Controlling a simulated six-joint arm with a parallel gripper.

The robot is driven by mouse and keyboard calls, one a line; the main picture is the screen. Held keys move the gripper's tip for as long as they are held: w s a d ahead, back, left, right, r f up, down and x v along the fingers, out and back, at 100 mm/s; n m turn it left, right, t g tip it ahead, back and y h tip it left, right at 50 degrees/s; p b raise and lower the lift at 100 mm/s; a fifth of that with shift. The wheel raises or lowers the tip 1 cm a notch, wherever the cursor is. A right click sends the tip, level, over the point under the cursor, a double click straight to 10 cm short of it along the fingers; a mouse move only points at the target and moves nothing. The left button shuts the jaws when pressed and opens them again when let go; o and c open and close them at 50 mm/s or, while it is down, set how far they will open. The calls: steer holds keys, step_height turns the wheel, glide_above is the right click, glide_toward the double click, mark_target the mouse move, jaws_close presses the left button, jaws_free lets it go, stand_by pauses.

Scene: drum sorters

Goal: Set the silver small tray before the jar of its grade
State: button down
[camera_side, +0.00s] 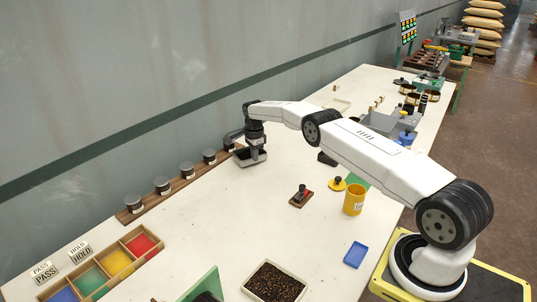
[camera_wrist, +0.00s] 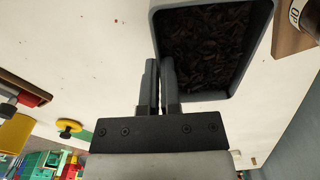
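The silver small tray (camera_side: 243,162) is grey with dark leaf-like pieces in it. It is at the far end of the row of jars, low over the white table; whether it touches the table I cannot tell. In the wrist view the tray (camera_wrist: 240,94) fills the upper middle. My gripper (camera_wrist: 158,68) has its fingers closed on either side of the tray's near wall. Dark-lidded jars stand in a row along the wall, among them a near one (camera_side: 134,204) and a middle one (camera_side: 187,171). A labelled thing (camera_wrist: 297,14), partly cut off, shows beside the tray.
A wooden strip (camera_side: 175,190) bears the jars. A stamp on a red-and-brown pad (camera_side: 301,197), a yellow cup (camera_side: 353,200), a blue tray (camera_side: 355,255) and a tray of dark grains (camera_side: 273,283) stand on the table. The table between jars and stamp is clear.

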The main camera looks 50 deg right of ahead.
steer(key=shift+f, duration=0.6)
stand_by(0.4)
steer(key=c, duration=0.8)
jaws_free()
steer(key=shift+o, duration=0.2)
steer(key=shift+r, duration=0.15)
steer(key=shift+r, duration=3.8)
